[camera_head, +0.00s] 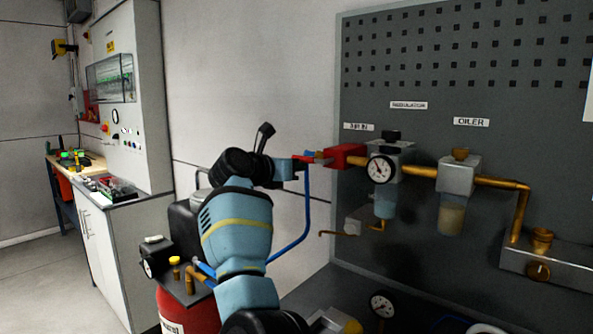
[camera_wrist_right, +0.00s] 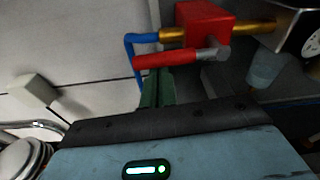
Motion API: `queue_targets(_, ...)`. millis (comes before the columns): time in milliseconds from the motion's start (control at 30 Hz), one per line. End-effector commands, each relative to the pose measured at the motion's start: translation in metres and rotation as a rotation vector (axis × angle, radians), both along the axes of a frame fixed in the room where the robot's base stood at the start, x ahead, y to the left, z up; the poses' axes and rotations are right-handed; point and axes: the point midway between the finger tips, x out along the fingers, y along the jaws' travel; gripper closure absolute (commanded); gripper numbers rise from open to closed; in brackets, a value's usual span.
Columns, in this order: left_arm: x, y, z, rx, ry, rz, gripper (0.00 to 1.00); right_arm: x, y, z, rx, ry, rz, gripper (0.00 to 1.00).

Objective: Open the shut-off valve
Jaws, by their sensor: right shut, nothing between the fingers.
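The shut-off valve has a red body (camera_head: 346,155) on the brass pipe at the left end of the air-treatment row. The body also shows in the right wrist view (camera_wrist_right: 205,22). Its red lever (camera_wrist_right: 165,59) runs left from a grey pivot, and in that picture it looks roughly in line with the pipe. My right gripper (camera_head: 290,168) is at the lever's left part. In the right wrist view its green fingers (camera_wrist_right: 157,84) are shut and empty, just below the lever; I cannot tell whether they touch it. My left gripper is not in view.
A blue hose (camera_head: 305,215) drops from the valve's left end. Right of the valve are a pressure gauge (camera_head: 380,169), a filter bowl (camera_head: 385,204) and the oiler (camera_head: 453,215) on a grey pegboard (camera_head: 455,60). A red tank (camera_head: 187,310) stands low behind my right arm.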

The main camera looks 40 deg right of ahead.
Motion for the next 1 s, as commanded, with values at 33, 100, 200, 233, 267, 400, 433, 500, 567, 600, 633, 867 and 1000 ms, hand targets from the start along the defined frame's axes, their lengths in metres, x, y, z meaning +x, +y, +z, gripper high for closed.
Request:
queue_targets(33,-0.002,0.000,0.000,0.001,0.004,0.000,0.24,0.000,0.000,0.001,0.000,0.000,0.001,1.00)
queue_targets(100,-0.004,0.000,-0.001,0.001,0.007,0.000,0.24,0.000,0.000,0.001,0.000,0.000,0.000,1.00)
queue_targets(200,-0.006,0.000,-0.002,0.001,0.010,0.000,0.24,0.000,0.000,0.001,0.000,0.001,0.000,1.00)
queue_targets(233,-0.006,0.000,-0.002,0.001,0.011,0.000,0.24,0.000,0.000,0.000,0.000,0.001,0.000,1.00)
queue_targets(267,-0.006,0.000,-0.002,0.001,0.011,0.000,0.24,0.000,0.000,0.000,0.000,0.001,0.000,1.00)
queue_targets(400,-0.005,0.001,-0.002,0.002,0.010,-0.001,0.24,0.000,0.000,0.000,0.000,0.002,0.000,1.00)
queue_targets(433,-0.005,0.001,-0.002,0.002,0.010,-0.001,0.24,0.000,0.000,0.000,0.000,0.002,0.000,1.00)
queue_targets(500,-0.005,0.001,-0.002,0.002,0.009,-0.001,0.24,0.000,0.000,0.000,0.000,0.002,0.000,1.00)
queue_targets(567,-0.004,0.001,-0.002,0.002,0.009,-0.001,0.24,0.000,0.000,-0.002,0.001,0.003,0.000,1.00)
queue_targets(600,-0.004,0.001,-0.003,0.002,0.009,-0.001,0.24,0.001,0.000,-0.005,0.001,0.003,0.000,1.00)
queue_targets(633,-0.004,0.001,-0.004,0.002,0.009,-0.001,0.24,0.001,0.000,-0.008,0.001,0.004,0.000,1.00)
queue_targets(867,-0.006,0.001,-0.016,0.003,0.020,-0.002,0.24,0.001,-0.004,-0.048,0.001,0.009,-0.002,1.00)
queue_targets(1000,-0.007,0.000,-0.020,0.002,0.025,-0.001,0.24,-0.001,0.030,-0.037,0.001,0.001,0.002,1.00)
